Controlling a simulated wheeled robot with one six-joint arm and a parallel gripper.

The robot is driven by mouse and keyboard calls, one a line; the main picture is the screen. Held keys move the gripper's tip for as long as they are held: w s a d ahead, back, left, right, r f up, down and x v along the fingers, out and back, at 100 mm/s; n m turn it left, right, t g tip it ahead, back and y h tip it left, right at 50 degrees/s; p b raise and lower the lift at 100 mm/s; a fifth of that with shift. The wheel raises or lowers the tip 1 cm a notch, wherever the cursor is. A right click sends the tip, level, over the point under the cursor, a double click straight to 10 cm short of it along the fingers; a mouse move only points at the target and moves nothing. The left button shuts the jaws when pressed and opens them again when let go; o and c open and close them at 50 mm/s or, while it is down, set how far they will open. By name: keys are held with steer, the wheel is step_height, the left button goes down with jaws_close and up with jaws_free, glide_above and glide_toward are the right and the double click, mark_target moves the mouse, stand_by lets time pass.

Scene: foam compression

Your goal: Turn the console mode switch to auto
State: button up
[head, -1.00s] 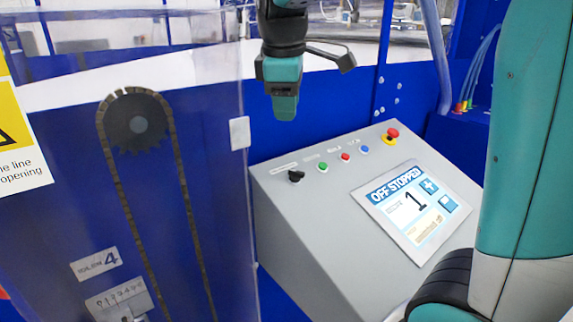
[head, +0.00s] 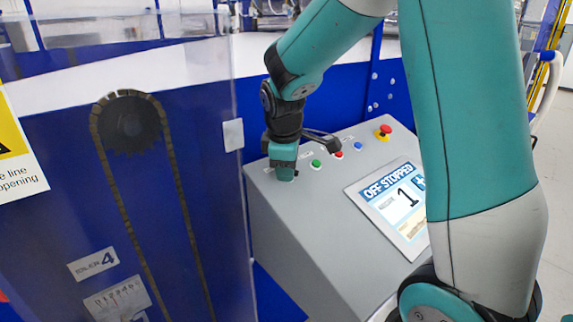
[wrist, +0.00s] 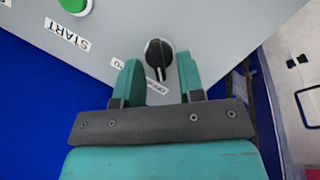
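The grey console (head: 300,215) stands right of the clear guard. Its black mode switch (wrist: 158,55) shows in the wrist view, a round knob with a pale mark, its label partly covered by my gripper. In the head view my gripper (head: 284,176) is over the console's upper left corner and hides the switch. In the wrist view my gripper (wrist: 158,78) is open, one finger on each side of the switch. I cannot tell whether the fingers touch it. The screen (head: 392,205) reads "OFF STOPPED" and a large 1.
A green START button (wrist: 74,4) is near the switch. Red (head: 338,154) and blue (head: 358,146) buttons and a red emergency stop (head: 383,131) sit farther right. The clear guard (head: 170,190) with a chain behind it stands close on the left.

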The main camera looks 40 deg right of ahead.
steer(key=shift+s, duration=0.1)
jaws_close()
steer(key=shift+m, duration=0.4)
steer(key=m+y, duration=0.1)
steer(key=m, duration=0.2)
steer(key=shift+d+f+g+p, duration=0.1)
steer(key=shift+d+g+p, duration=0.1)
steer(key=shift+g+p, duration=0.15)
steer(key=m, duration=0.3)
steer(key=m+y, duration=0.1)
steer(key=shift+d+m+g, duration=0.25)
steer(key=shift+m, duration=0.05)
steer(key=m+y+p, duration=0.1)
steer(key=m, duration=0.3)
steer(key=shift+d, duration=0.2)
steer(key=shift+s+d+f+m+t+y+p, duration=0.1)
steer(key=shift+m+t+y+p, duration=0.25)
steer(key=shift+m, duration=0.8)
steer(key=shift+d+m+t+y+p, duration=0.1)
steer(key=shift+m+y, duration=0.35)
steer(key=shift+m, duration=0.7)
